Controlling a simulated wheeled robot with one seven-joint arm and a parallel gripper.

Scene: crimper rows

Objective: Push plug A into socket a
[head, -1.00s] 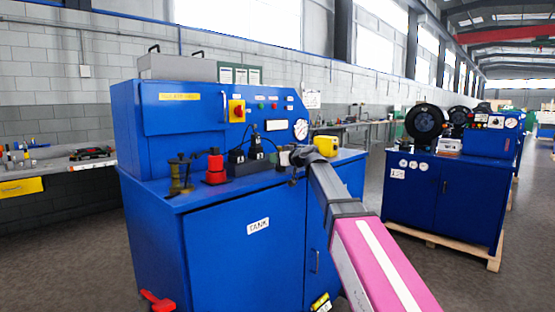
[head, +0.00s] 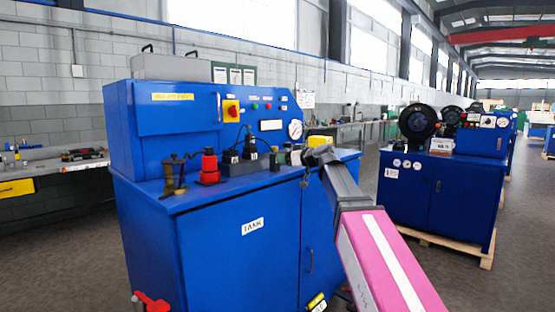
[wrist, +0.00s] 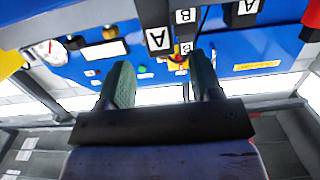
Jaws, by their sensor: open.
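My gripper (head: 310,156) is over the right part of the blue machine's worktop, right of the dark labelled parts. In the wrist view my gripper (wrist: 162,82) is open, its two green-padded fingers apart with nothing between them. Beyond the fingertips is a black part with a white A label (wrist: 158,38), and beside it a part labelled B (wrist: 186,16). Another black part labelled A (wrist: 248,6) is at the top edge. In the head view a dark block with white labels (head: 233,166) carries black plug-like parts and a cable. I cannot tell which part is plug A or socket a.
The blue machine (head: 245,255) has a gauge (head: 295,130) and a red-yellow switch (head: 231,110) behind the worktop. A red part (head: 209,168) and a brass part (head: 173,176) stand left of the block. A yellow object (head: 320,141) is behind my gripper.

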